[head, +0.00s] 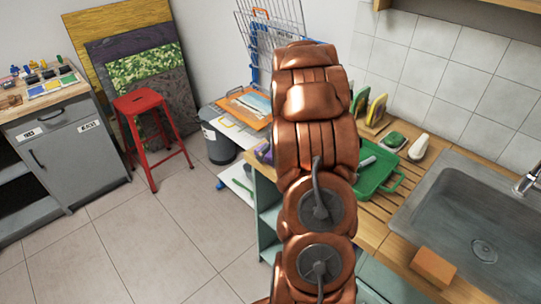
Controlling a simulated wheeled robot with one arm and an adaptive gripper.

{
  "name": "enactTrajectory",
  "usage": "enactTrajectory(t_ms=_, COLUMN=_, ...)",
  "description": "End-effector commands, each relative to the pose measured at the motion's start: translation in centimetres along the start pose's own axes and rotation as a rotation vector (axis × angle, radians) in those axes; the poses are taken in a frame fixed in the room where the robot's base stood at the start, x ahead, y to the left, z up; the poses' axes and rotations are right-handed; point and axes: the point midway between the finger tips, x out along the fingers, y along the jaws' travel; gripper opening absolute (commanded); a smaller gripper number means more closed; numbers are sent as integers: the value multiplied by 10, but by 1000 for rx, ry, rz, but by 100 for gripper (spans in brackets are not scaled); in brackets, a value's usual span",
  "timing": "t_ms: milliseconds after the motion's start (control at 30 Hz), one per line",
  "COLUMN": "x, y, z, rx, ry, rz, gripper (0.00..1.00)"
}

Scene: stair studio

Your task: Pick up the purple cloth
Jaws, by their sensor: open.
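A small purple item (263,153), which looks like the purple cloth, lies at the left end of the wooden counter (372,228). It is mostly hidden behind my copper-coloured arm, so I cannot tell its full shape. My arm rises from the bottom of the view and crosses in front of the counter. My gripper does not show; the arm links cover that area, so I cannot see how it stands relative to the cloth.
A green tray (378,178), green sponge (393,140), white bottle (418,147) and orange block (433,266) surround the counter's grey sink (470,215). A wire rack (268,30) stands behind. A red stool (150,115) stands left; the floor before it is clear.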

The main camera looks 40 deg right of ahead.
Motion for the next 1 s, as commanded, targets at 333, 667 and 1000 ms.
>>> enactTrajectory(t_ms=333, x=2, y=0, z=1, rx=-1, ry=-1, rz=0, gripper=96)
enactTrajectory(t_ms=667, x=3, y=0, z=1, rx=-1, ry=-1, rz=0, gripper=96)
enactTrajectory(t_ms=1000, x=2, y=0, z=1, rx=-1, ry=0, rz=0, gripper=78)
